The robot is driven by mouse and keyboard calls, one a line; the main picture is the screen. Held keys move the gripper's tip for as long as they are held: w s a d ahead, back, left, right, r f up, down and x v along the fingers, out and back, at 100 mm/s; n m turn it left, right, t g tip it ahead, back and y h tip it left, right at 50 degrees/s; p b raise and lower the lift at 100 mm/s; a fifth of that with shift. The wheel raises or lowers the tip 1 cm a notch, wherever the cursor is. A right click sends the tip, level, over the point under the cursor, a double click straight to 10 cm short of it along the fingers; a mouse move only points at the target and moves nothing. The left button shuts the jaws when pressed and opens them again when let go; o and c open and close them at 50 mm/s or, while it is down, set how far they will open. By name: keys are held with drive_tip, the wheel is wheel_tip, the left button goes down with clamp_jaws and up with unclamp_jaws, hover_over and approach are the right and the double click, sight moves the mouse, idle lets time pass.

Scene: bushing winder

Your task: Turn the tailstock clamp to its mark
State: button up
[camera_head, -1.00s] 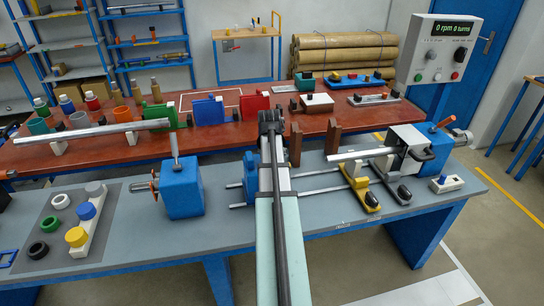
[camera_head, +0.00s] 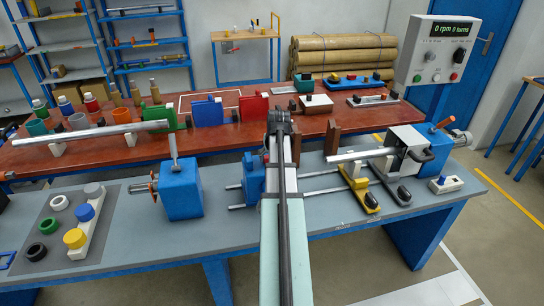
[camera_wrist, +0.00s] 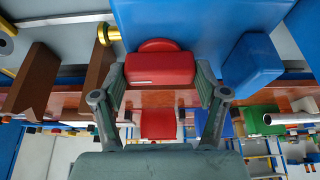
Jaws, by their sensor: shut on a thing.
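In the wrist view my gripper (camera_wrist: 161,82) has its two fingers on either side of a red clamp handle (camera_wrist: 160,68), shut on it. A rounded red part shows just behind the handle, against the large blue tailstock body (camera_wrist: 205,25). In the head view the blue tailstock (camera_head: 254,177) stands on the grey bench, partly covered by my arm. I cannot make out the clamp's mark in either view.
The blue headstock (camera_head: 181,188) stands left of the tailstock, with a long grey bar above it. Rails run right to a yellow-based support (camera_head: 358,198) and a blue machine end. Brown uprights (camera_wrist: 32,78) and a blue block (camera_wrist: 252,66) flank the handle in the wrist view.

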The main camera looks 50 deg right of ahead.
drive_tip(key=o, duration=1.2)
drive_tip(key=shift+c, duration=0.2)
drive_tip(key=v, duration=1.2)
drive_tip(key=shift+d, duration=0.1)
